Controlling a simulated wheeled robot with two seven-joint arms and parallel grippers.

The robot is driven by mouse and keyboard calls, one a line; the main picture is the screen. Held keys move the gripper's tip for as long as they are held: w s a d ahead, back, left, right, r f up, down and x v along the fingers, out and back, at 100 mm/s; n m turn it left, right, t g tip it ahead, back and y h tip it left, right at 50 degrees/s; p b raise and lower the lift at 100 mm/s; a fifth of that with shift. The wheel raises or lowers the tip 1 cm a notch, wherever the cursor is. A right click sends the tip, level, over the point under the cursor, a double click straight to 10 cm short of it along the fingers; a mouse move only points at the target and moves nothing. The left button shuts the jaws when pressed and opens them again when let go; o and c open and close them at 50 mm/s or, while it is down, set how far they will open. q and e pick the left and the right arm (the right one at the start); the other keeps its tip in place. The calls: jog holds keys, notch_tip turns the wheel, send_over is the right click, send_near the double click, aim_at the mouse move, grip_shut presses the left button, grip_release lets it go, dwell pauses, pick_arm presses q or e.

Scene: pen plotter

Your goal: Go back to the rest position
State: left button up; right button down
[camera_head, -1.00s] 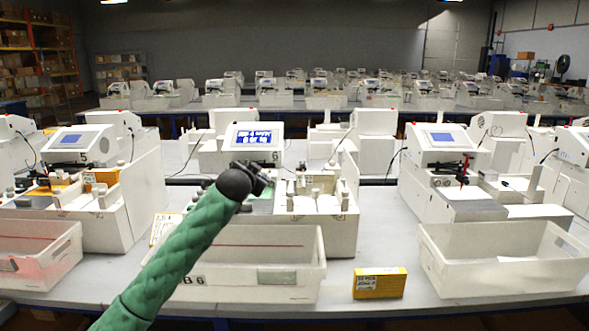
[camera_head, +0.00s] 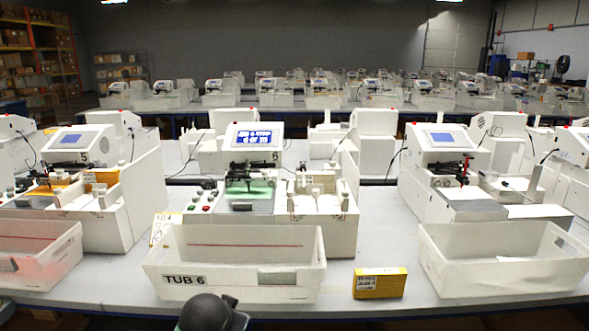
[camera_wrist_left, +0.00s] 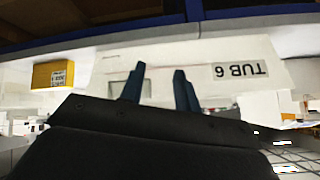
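In the head view, part of my left arm's dark wrist (camera_head: 205,312) shows at the bottom edge, in front of the white tub labelled TUB 6 (camera_head: 165,262). Its fingertips are not visible there. In the left wrist view, the two blue fingers of my left gripper (camera_wrist_left: 158,85) stand apart with nothing between them. The tub (camera_wrist_left: 215,55) appears beyond the fingers, upside down. My right gripper is in neither view. Pen plotter 6, with its lit blue screen (camera_head: 254,137), stands behind the tub with a green piece (camera_head: 262,188) on its bed.
A yellow box (camera_head: 380,283) sits on the table right of the tub and also shows in the left wrist view (camera_wrist_left: 52,74). Other white tubs stand at left (camera_head: 40,232) and right (camera_head: 500,270). More plotters fill the tables behind. The table's front edge runs below the tubs.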

pick_arm(q)
jog(key=s+f+g, duration=0.2)
jog(key=s+f, duration=0.6)
jog(key=s, duration=0.3)
jog(key=s+f+n+g, duration=0.1)
jog(key=s+f+g, duration=0.1)
jog(key=s+f, duration=0.6)
jog(key=s+a+f+n+g, duration=0.1)
jog(key=s+f+g, duration=0.2)
jog(key=s+f, duration=0.5)
jog(key=s, duration=0.7)
jog(key=shift+s+f+h, duration=0.15)
jog(key=shift+h, duration=0.15)
